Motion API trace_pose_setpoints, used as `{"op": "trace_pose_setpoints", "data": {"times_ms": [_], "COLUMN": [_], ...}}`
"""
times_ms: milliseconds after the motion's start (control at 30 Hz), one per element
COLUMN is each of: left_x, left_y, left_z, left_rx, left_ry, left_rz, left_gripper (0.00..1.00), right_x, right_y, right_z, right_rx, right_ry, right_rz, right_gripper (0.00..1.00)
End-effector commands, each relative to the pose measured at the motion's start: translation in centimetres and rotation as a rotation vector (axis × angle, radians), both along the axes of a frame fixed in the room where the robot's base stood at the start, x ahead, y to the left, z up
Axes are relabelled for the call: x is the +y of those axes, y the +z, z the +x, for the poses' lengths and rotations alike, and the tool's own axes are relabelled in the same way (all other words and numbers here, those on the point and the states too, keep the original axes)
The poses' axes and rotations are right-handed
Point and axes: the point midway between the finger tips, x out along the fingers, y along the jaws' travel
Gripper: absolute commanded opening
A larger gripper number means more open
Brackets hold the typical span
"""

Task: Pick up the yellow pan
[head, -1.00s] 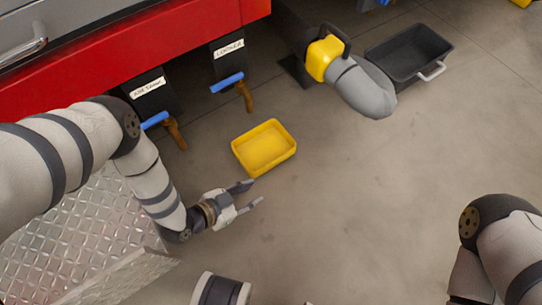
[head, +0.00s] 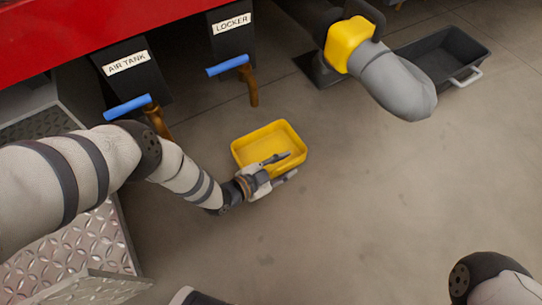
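The yellow pan (head: 255,143) is a shallow rectangular tray on the concrete floor, near the middle of the head view. My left gripper (head: 284,167) is at the pan's near right side, its fingers apart. One finger overlaps the pan's inside in the picture and the other shows outside the near rim. The gripper covers the pan's near edge, and I cannot tell whether it touches the rim. My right gripper is out of view; only part of the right arm shows at the lower right.
Blue-handled valves (head: 228,65) hang under the red bumper (head: 100,27), with boxes labelled AIR TANK (head: 125,62) and LOCKER (head: 232,24). A grey hose with a yellow collar (head: 350,43) and a black tray (head: 445,54) are at upper right. The floor right of the pan is clear.

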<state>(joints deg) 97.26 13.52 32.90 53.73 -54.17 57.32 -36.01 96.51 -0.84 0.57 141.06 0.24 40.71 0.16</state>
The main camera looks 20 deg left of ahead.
Motion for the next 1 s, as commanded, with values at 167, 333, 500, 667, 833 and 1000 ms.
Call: {"op": "trace_pose_setpoints", "data": {"times_ms": [167,333,500,667,833,1000], "left_x": [0.0,0.0,0.0,0.0,0.0,0.0], "left_y": [0.0,0.0,0.0,0.0,0.6,4.0], "left_z": [0.0,0.0,0.0,0.0,0.0,0.1], "left_rx": [0.001,0.001,0.001,0.000,-0.001,-0.004], "left_ry": [0.001,0.001,0.001,0.001,0.001,0.000], "left_rz": [0.000,0.000,0.000,0.000,0.000,-0.002], "left_gripper": [0.33,0.00,0.00,0.00,0.00,0.00], "right_x": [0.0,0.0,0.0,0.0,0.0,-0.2], "right_y": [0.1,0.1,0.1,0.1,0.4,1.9], "right_z": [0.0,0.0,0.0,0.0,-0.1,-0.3], "right_rx": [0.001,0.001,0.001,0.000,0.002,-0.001], "right_ry": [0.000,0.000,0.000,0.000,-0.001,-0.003], "right_rz": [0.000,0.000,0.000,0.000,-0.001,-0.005], "right_gripper": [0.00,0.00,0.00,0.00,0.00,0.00]}}
